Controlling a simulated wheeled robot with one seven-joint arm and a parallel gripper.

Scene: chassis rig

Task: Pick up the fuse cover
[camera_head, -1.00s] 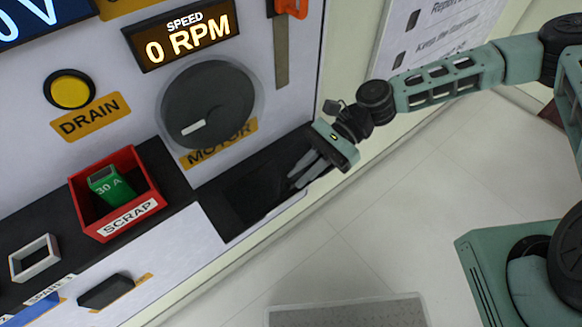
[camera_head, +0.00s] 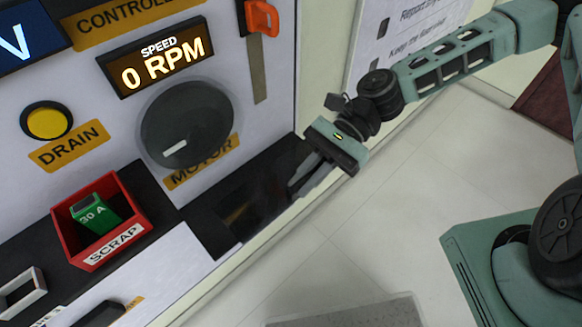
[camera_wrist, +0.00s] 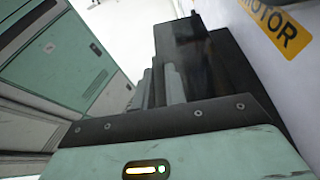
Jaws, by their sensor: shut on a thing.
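The fuse cover (camera_head: 262,198) is a dark, glossy, smoky box by the right end of the black ledge under the motor knob. My gripper (camera_head: 302,184) is shut on its right side, with the pale fingers against the dark box. In the wrist view the cover (camera_wrist: 185,50) stands out beyond my gripper (camera_wrist: 160,88) as a black block. Its underside is hidden, so I cannot tell whether it still touches the ledge.
The motor knob (camera_head: 187,125) and the white panel are close beside the cover. A red scrap box (camera_head: 132,205) with a green fuse (camera_head: 95,212) stands on the black ledge (camera_head: 155,190) to the left. Open floor (camera_head: 390,190) lies to the right.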

